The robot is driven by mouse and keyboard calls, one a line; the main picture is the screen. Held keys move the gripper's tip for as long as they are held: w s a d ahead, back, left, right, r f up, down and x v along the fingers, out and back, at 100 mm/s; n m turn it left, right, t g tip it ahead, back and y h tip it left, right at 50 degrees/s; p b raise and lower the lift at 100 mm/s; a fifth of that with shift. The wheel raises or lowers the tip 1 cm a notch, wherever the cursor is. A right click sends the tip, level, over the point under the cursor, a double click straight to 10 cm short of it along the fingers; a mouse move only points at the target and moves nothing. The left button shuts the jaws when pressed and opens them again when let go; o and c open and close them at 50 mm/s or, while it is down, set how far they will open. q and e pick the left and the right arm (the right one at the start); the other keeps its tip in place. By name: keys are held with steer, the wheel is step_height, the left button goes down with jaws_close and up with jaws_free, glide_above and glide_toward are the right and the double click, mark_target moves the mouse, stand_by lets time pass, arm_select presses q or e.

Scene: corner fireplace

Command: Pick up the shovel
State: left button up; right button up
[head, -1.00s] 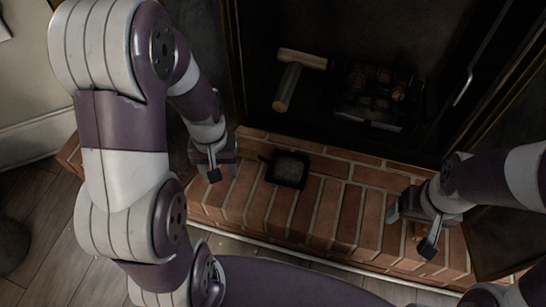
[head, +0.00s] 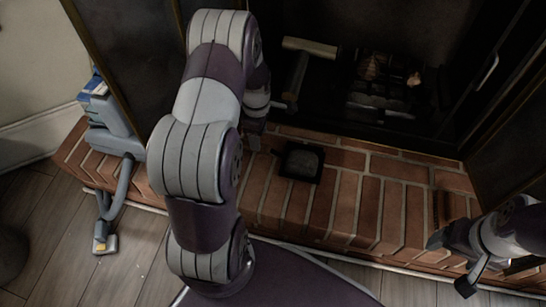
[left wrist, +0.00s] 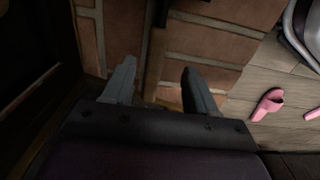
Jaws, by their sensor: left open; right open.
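The shovel (head: 301,162) lies flat on the brick hearth, in the middle of the head view. Its square dark pan shows, with a stub toward the left; the rest of its handle is hard to make out there. My left gripper (head: 254,135) is just left of the pan, partly hidden by my own arm. In the left wrist view the open fingers (left wrist: 158,68) stand on either side of a dark narrow bar (left wrist: 155,45), which looks like the shovel's handle. Whether they touch it I cannot tell. My right gripper (head: 452,264) is open and empty at the lower right.
The hearth (head: 330,205) is mostly bare brick. Behind it is the dark firebox with logs (head: 310,47) and a grate (head: 380,98). A grey-blue appliance with a hose (head: 115,130) stands at the left. Pink slippers (left wrist: 268,104) lie on the wooden floor.

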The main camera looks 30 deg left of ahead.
mark_target(276, 154)
arm_select(q)
steer(key=f+b, duration=0.1)
steer(key=f, duration=0.1)
steer(key=f+b, duration=0.4)
steer(key=f, duration=0.1)
steer(key=shift+w+f, duration=0.1)
steer(key=shift+w, duration=0.2)
steer(key=shift+r, duration=0.2)
steer(key=c, duration=1)
steer(key=shift+c, duration=0.2)
steer(key=shift+r, duration=0.1)
